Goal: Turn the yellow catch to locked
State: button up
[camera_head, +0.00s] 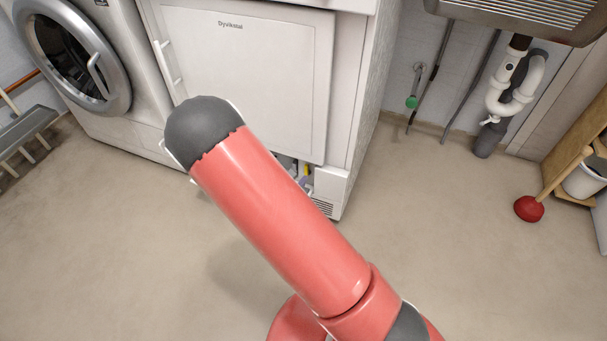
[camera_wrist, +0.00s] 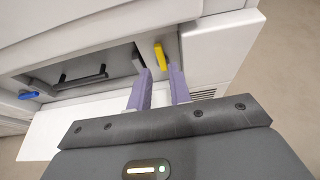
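The yellow catch (camera_wrist: 160,55) sits at the right end of a recess low on the white machine. It is a short, narrow bar, slightly tilted in the wrist view. My gripper (camera_wrist: 162,72) is open, with its two purple fingers apart and nothing visible between them. The fingertips are just short of the catch, which lies beyond the gap between them. I cannot tell whether they touch it. In the head view a small bit of the yellow catch (camera_head: 306,170) shows past my red arm, which hides most of the gripper.
A dark handle (camera_wrist: 82,78) lies in the recess, and a blue catch (camera_wrist: 28,95) is at its left end. A front-loading washer (camera_head: 75,55) stands left of the white machine (camera_head: 240,70). A red plunger (camera_head: 529,208) stands at right. The floor between is clear.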

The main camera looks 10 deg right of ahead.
aim_at(305, 171)
jog(key=x, duration=0.5)
jog(key=shift+b, duration=0.35)
grip_shut()
